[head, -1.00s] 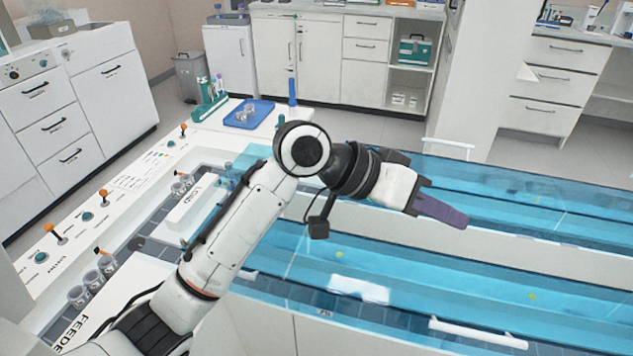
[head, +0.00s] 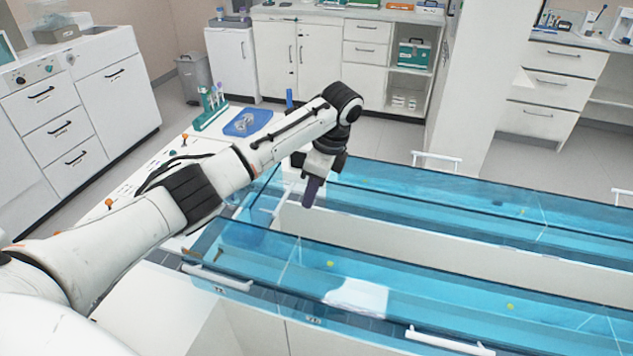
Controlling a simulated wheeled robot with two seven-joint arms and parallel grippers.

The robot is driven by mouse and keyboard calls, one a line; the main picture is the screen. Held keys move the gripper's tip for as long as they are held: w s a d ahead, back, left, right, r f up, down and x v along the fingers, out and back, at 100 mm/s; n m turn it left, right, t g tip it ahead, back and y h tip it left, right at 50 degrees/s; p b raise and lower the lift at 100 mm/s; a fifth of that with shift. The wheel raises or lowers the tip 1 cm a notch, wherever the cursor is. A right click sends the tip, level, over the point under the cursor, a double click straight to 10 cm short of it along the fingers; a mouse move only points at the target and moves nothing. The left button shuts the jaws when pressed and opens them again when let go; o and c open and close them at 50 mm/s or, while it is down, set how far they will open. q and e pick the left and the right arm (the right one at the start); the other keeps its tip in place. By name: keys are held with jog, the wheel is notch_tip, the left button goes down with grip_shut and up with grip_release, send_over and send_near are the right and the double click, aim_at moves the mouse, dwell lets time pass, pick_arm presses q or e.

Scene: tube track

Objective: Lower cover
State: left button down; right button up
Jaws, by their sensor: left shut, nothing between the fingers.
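Two long clear blue covers run side by side to the right: a near cover (head: 400,270) and a far cover (head: 480,190). The near cover has white bar handles (head: 217,278) along its front edge; the far cover has a white handle (head: 436,161) at its back edge. I cannot tell how far either cover is raised or shut. My left gripper (head: 309,202) has purple fingers pointing down, shut and empty. In the picture it is over the gap between the covers, near their left ends; contact cannot be told. My right gripper is not in view.
A white panel (head: 150,190) with orange-topped levers lies left, partly hidden by my left arm. A blue tray (head: 262,122) and a green tube rack (head: 211,108) stand at its far end. Cabinets line the back. Space above the covers' right part is clear.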

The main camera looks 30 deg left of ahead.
aim_at(261, 202)
pick_arm(q)
jog(key=shift+s+a+f+p, duration=0.2)
jog(key=shift+a+f, duration=0.1)
jog(key=shift+a, duration=0.4)
jog(key=shift+s+a+f+p, duration=0.15)
jog(key=shift+a+f+p, duration=0.1)
jog(key=shift+a, duration=0.4)
jog(key=shift+s+a+f+p, duration=0.15)
jog(key=shift+a+f, duration=0.15)
jog(key=shift+a, duration=0.4)
